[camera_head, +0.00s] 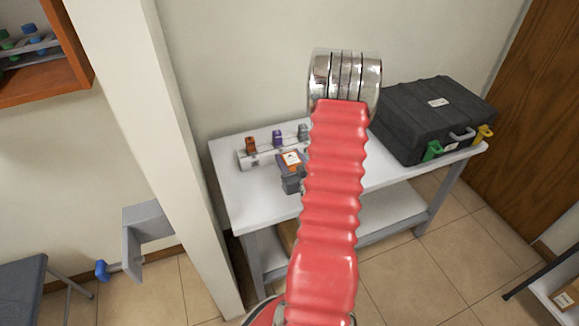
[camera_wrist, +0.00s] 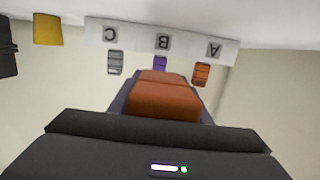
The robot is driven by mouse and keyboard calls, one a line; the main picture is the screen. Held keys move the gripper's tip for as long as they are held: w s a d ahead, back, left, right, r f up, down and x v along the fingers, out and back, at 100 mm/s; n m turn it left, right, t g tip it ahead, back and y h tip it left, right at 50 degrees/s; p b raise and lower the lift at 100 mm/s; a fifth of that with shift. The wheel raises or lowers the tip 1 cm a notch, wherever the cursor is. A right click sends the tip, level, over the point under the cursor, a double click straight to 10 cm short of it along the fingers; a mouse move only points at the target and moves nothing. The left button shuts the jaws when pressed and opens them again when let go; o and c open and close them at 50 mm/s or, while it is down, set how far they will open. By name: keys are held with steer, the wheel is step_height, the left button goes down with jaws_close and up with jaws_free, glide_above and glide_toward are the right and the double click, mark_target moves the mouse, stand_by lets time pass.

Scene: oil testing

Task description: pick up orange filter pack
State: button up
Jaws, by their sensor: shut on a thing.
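In the wrist view, my gripper (camera_wrist: 160,125) is shut on the pack (camera_wrist: 168,98), whose orange face points past the black jaws. I cannot tell whether the pack touches the table. My red arm hides part of the table's middle in the head view.
Behind the pack, a white rack (camera_head: 263,157) marked A, B and C holds small orange (camera_wrist: 202,74), purple (camera_wrist: 160,63) and grey (camera_wrist: 115,62) pieces. A black case (camera_head: 425,105) stands on the white table (camera_head: 233,185) at right. A pale post (camera_head: 150,150) rises at left.

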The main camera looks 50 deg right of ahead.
steer(key=shift+r, duration=1.5)
